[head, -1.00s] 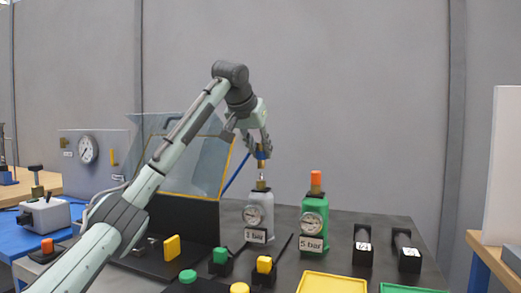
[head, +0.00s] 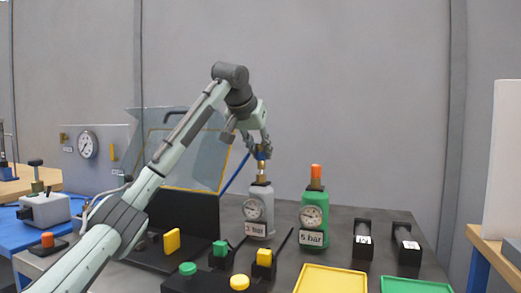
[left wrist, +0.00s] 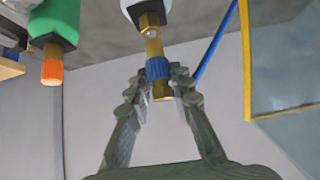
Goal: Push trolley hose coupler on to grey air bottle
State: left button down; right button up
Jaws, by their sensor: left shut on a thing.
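The grey air bottle (head: 259,203) stands upright on the dark bench with a round gauge and a label on its front. The trolley hose coupler (head: 261,155) is brass with a blue ring, and a blue hose runs down from it. My left gripper (head: 258,149) is shut on the coupler above the bottle. In the left wrist view the fingers (left wrist: 159,76) close on both sides of the blue ring of the coupler (left wrist: 157,67). Its brass body meets the bottle's brass neck in line, with no gap visible. Whether it is fully seated I cannot tell.
A green bottle (head: 314,207) with an orange cap stands just right of the grey one. A tilted clear guard (head: 190,155) is close on the left. Black holders, coloured knobs and a yellow tray (head: 331,280) are in front.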

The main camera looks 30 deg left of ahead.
pick_arm(q)
jog(key=shift+f+b, duration=0.3)
jog(key=shift+f, duration=0.4)
jog(key=c, duration=1.3)
grip_release()
jog(key=v, duration=1.2)
